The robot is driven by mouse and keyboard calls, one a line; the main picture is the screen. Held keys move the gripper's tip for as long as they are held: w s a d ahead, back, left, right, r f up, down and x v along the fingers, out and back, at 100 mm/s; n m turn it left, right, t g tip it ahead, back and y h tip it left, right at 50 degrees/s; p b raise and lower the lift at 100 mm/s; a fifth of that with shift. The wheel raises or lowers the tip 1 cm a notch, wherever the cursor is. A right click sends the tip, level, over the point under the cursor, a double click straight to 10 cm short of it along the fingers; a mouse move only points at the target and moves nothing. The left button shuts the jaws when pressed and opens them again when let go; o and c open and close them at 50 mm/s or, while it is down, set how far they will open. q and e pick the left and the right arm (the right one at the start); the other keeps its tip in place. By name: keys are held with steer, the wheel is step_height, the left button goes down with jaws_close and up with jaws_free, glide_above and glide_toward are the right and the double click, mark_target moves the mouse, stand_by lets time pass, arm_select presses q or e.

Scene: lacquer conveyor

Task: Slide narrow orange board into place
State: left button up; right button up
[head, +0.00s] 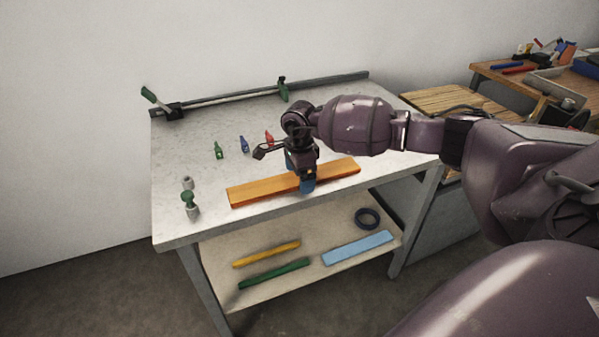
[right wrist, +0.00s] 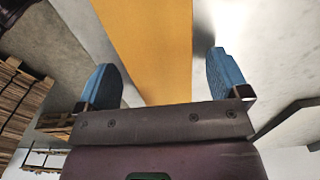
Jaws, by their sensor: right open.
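The narrow orange board (head: 252,190) lies flat on the grey worktop, slanting along its front part. My right gripper (head: 307,184) is over the board's middle, pointing down, and hides part of it. In the right wrist view the board (right wrist: 145,40) runs between the two blue fingers of the open gripper (right wrist: 160,62), with a gap on each side. Whether the fingers reach down past the board's top is unclear. My left gripper is not in view.
A rail with green-handled clamps (head: 161,107) runs along the worktop's back edge. Small green (head: 218,150), blue (head: 244,144) and red (head: 269,138) items stand behind the board. A green-topped piece (head: 190,203) stands front left. The lower shelf holds strips (head: 274,273) and a dark ring (head: 367,218).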

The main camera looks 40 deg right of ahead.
mark_target(273, 184)
steer(key=c, duration=1.1)
steer(key=shift+w+a+b, duration=0.1)
steer(key=shift+w+a, duration=0.2)
steer(key=shift+a, duration=0.9)
steer(key=shift+w+a+b, duration=0.1)
steer(key=shift+w+a, duration=0.15)
steer(key=shift+a, duration=0.9)
steer(key=shift+w+a+b, duration=0.1)
steer(key=shift+w+a, duration=0.2)
steer(key=shift+a, duration=0.9)
steer(key=o, duration=1.1)
